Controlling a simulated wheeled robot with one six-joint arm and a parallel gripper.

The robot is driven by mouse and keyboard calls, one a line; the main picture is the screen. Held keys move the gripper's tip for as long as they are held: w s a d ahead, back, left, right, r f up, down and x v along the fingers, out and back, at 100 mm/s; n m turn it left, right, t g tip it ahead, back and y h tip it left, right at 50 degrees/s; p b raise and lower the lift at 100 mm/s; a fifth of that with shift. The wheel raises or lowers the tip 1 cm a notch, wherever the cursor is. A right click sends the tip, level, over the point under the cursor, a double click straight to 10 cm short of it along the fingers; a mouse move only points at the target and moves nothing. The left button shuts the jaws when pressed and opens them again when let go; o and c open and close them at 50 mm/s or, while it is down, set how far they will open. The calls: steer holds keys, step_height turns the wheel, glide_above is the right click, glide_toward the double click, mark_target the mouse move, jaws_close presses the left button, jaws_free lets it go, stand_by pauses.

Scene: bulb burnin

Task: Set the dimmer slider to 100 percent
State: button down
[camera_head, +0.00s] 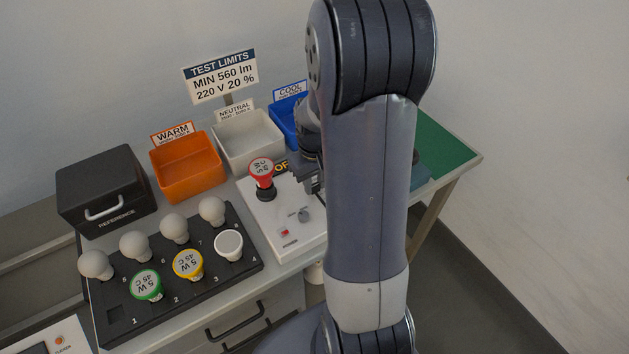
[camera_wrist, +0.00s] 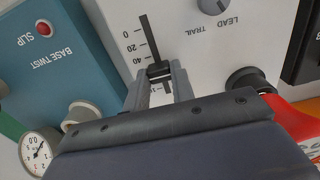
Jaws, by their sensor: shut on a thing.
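In the wrist view the dimmer slider's black knob (camera_wrist: 158,70) sits in a dark slot on a white panel (camera_wrist: 190,45). The scale beside the slot reads 0, 20 and 40. The knob stands just past the 40 mark, toward my gripper; the marks beyond are mostly hidden by my fingers. My gripper (camera_wrist: 160,78) is shut on the knob, one finger on each side. In the head view my gripper (camera_head: 313,182) is low over the white panel (camera_head: 270,215), and my arm hides the slider.
A red-collared bulb (camera_head: 262,172) stands in the panel's socket, near my gripper; it shows in the wrist view (camera_wrist: 295,118). A LEAD/TRAIL knob (camera_wrist: 213,5) is on the panel. A teal base-twist box (camera_wrist: 60,65) with a gauge (camera_wrist: 38,150) adjoins. The bulb tray (camera_head: 120,318) stands left.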

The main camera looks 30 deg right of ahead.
steer(key=shift+w, duration=1.75)
steer(key=c, duration=1.2)
jaws_free()
steer(key=shift+a, duration=0.1)
step_height(320, 180, up, 11)
steer(key=shift+f, duration=0.1)
